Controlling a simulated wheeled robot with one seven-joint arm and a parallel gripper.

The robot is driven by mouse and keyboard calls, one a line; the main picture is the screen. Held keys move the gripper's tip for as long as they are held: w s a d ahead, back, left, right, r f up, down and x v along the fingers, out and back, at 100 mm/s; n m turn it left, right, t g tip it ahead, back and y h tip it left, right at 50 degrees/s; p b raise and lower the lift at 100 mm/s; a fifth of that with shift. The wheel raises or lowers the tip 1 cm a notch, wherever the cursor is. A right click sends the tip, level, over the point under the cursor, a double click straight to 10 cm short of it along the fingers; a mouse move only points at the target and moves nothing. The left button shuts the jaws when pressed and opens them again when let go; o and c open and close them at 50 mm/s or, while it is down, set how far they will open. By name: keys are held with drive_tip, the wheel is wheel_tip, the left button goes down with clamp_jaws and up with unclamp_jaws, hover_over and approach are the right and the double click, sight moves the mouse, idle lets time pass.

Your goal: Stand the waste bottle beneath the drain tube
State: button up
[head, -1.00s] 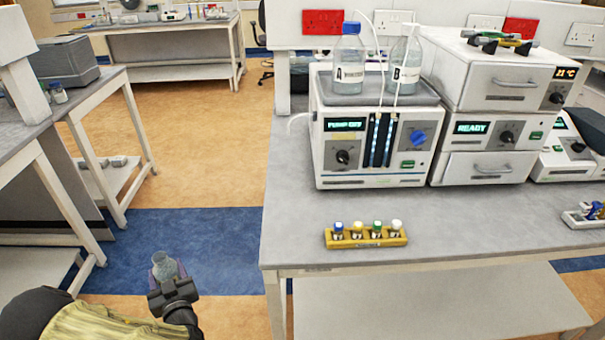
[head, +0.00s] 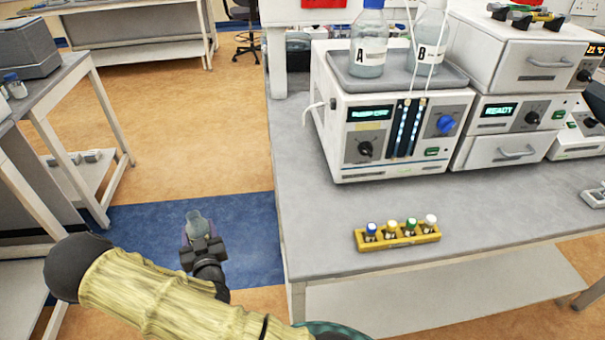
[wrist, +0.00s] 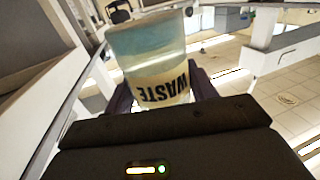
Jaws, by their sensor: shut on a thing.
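The waste bottle (head: 196,222) is clear, with a label reading WASTE in the wrist view (wrist: 150,62). My gripper (head: 200,240) is shut on it, with a dark finger on each side of the bottle in the wrist view. The bottle is held over the aisle floor, left of the right-hand bench. The drain tube (head: 313,106) is a short white tube bending out of the left side of the pump unit (head: 396,130). The bottle is well left of and nearer than the tube, not beneath it.
A yellow rack (head: 398,238) of capped vials stands near the front edge of the right bench (head: 325,210). Bottles A (head: 369,50) and B (head: 428,50) stand on the pump unit. The bench top left of the pump is bare. Another bench (head: 50,100) borders the aisle at left.

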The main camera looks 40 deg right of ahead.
drive_tip(key=shift+s+d+r, duration=0.1)
drive_tip(key=shift+s+d, duration=0.05)
drive_tip(key=shift+d, duration=0.05)
drive_tip(key=s+d+r+m+g+h+p, duration=0.4)
drive_tip(key=d+r+m+g+h+p, duration=0.1)
drive_tip(key=r+m+g+h, duration=0.1)
drive_tip(key=s+d+r+m+g+h+p, duration=0.5)
drive_tip(key=r+m+g, duration=0.3)
drive_tip(key=r+g, duration=0.2)
drive_tip(key=shift+s+d+r+h, duration=0.3)
drive_tip(key=shift+d+r+h, duration=0.2)
drive_tip(key=shift+h, duration=0.4)
drive_tip(key=d+p, duration=0.1)
drive_tip(key=d, duration=0.3)
drive_tip(key=d+p, duration=0.1)
drive_tip(key=d, duration=0.4)
drive_tip(key=w+d+p, duration=0.1)
drive_tip(key=d, duration=0.4)
drive_tip(key=shift+r, duration=0.1)
